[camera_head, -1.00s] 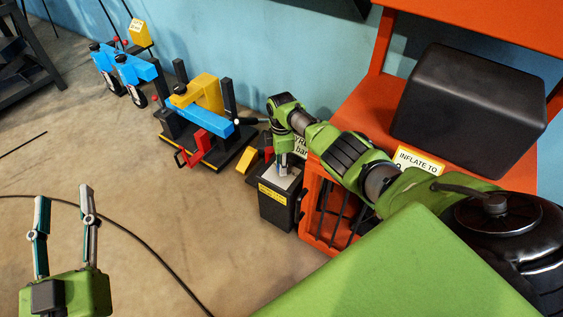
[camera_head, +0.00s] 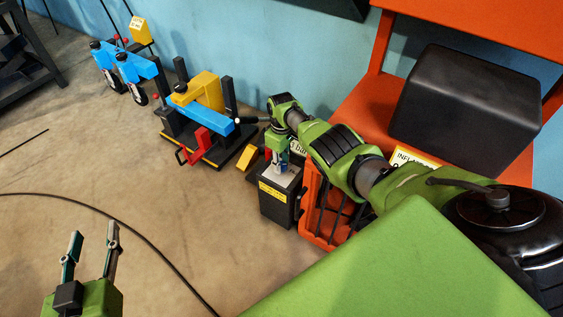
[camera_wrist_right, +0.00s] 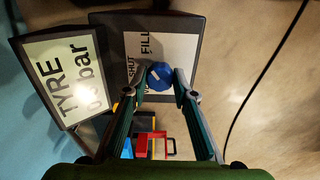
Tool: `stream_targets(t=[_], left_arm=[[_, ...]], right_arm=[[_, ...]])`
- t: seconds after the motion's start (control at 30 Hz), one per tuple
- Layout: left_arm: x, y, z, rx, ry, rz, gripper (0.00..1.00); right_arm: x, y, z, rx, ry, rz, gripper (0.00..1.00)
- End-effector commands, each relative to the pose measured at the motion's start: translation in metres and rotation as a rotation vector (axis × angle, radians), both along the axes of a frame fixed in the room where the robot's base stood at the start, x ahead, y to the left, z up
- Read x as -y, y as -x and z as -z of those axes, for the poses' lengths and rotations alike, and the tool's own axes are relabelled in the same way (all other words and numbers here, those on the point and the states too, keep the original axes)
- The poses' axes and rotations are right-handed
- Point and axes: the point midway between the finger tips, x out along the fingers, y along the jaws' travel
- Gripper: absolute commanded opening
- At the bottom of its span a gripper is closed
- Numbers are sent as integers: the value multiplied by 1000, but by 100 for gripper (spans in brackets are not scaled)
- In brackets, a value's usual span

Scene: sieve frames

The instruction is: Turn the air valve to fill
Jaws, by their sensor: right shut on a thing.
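The air valve is a blue round knob (camera_wrist_right: 160,75) with a pale mark, on a white plate lettered SHUT and FILL (camera_wrist_right: 185,52). The plate is on top of a dark box (camera_head: 278,208) with a yellow label, beside the orange stand. My right gripper (camera_wrist_right: 162,80) points down at the plate, its fingertips on either side of the knob and shut on it. In the head view the right gripper (camera_head: 281,168) partly hides the knob. My left gripper (camera_head: 95,238) is open and empty at the lower left, above the floor.
An orange stand (camera_head: 378,95) carries a large black block (camera_head: 465,108). A tyre machine with blue and yellow parts (camera_head: 205,120) stands behind. A black hose (camera_head: 110,222) crosses open floor.

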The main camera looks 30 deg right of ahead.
Motion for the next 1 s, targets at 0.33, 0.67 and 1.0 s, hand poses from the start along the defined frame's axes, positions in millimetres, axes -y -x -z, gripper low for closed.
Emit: stream_targets(t=[0.33,0.67,1.0], left_arm=[[-2,2,6,-31,-7,-2,40],[-2,2,7,-36,-9,-3,40],[-2,2,7,-34,-8,-3,40]], right_arm=[[0,1,0,-3,0,105,4],[0,1,0,-3,1,115,4],[0,1,0,-2,1,114,42]])
